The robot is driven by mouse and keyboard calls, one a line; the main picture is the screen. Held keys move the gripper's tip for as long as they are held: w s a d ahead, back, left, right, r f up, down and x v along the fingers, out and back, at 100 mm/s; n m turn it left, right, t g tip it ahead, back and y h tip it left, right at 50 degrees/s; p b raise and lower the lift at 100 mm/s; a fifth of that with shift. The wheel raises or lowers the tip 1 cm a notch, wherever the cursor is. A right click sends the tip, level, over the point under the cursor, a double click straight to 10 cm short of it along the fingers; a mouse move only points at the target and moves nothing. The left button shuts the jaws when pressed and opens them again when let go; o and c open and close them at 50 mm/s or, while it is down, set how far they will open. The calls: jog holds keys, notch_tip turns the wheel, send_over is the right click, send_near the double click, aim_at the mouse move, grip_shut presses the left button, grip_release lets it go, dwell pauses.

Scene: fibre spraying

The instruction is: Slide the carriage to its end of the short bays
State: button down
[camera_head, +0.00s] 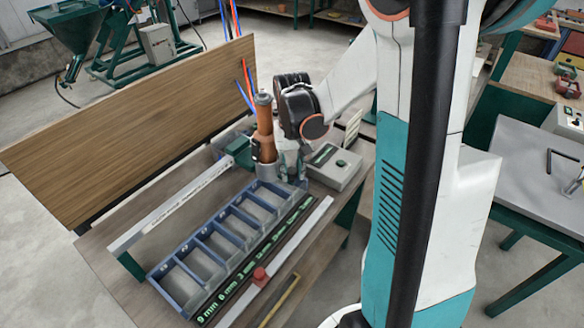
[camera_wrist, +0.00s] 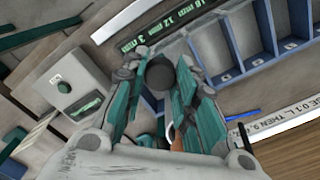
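The blue bay tray (camera_head: 190,249) lies along the bench, its label strip (camera_head: 262,250) on its right side. A red block (camera_head: 260,277) sits on the white strip beside the labels, near the near end. An upright copper-coloured cylinder (camera_head: 264,125) stands at the tray's far end; I cannot tell which of these is the carriage. My gripper (camera_head: 290,172) is low beside the cylinder, at the far end of the bays. In the wrist view a dark round piece (camera_wrist: 160,76) shows between the teal fingers of my gripper (camera_wrist: 162,68); whether they touch it is unclear.
A grey box with a green button (camera_head: 335,163) stands right of my gripper. A long lettered rail (camera_head: 172,207) runs left of the tray, with a tall wooden panel (camera_head: 130,130) behind it. A yellow-edged strip (camera_head: 280,300) lies at the near right.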

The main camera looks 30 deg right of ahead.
jog(key=shift+a, duration=0.1)
jog(key=s+a, duration=0.2)
jog(key=a, duration=0.5)
jog(key=s+a+b, duration=0.1)
jog(key=s+a, duration=0.2)
jog(key=a, duration=0.4)
jog(key=shift+s+a, duration=0.25)
jog(key=shift+a, duration=0.15)
jog(key=c, duration=1.2)
grip_release()
jog(key=shift+c, duration=0.2)
notch_tip(320, 180, up, 12)
jog(key=shift+s, duration=0.1)
